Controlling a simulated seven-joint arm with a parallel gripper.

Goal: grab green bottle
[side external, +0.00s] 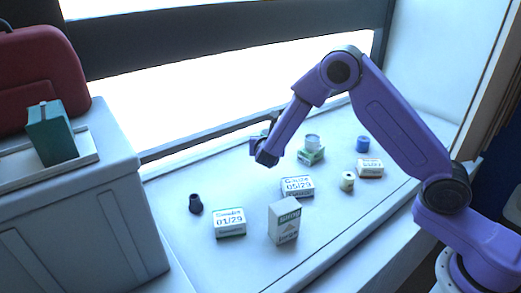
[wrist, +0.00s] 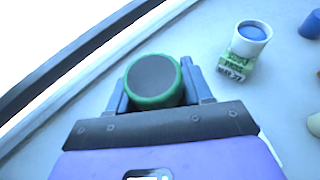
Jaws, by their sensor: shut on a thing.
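The green bottle (wrist: 153,82) shows in the wrist view as a round shape with a dark top and a green rim. It sits between the two fingers of my gripper (wrist: 156,90), which are closed against its sides. In the side external view my gripper (side external: 264,150) is over the far part of the pale surface, near the window ledge. The bottle is mostly hidden there behind the gripper, so I cannot tell whether it is touching the surface.
A white cup (side external: 312,141) stands on a green box (side external: 311,156) to the right. A blue cylinder (side external: 363,143), a small jar (side external: 347,181), several labelled boxes and a dark cone (side external: 195,203) stand around. A grey case (side external: 80,200) is at left. Surface between dark cone and gripper is clear.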

